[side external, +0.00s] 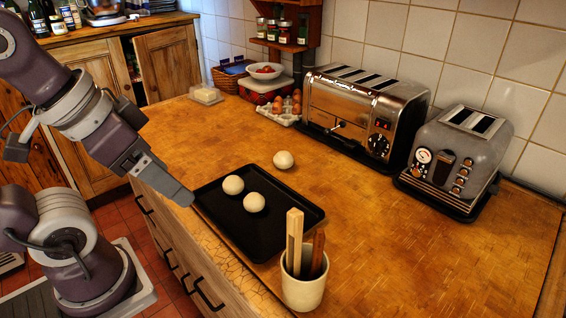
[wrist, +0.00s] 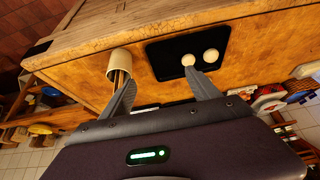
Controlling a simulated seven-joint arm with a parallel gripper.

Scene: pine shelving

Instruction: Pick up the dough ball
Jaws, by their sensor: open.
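Three pale dough balls show in the side external view. One dough ball (side external: 233,184) and a second dough ball (side external: 254,202) sit on a black tray (side external: 292,229). A third dough ball (side external: 284,160) rests on the wooden counter just behind the tray. My gripper (side external: 186,197) is open and empty, beside the tray's left edge and apart from the balls. In the wrist view, its two fingers (wrist: 160,77) are spread. The two tray balls, one (wrist: 188,59) near the right fingertip and one (wrist: 211,55) beside it, show there; I cannot make out the third.
A cream pot (side external: 303,290) with wooden utensils stands at the tray's front right corner. A large toaster (side external: 350,108) and a grey toaster (side external: 455,160) stand along the tiled wall. An egg carton (side external: 287,114) is behind. Counter right of the tray is clear.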

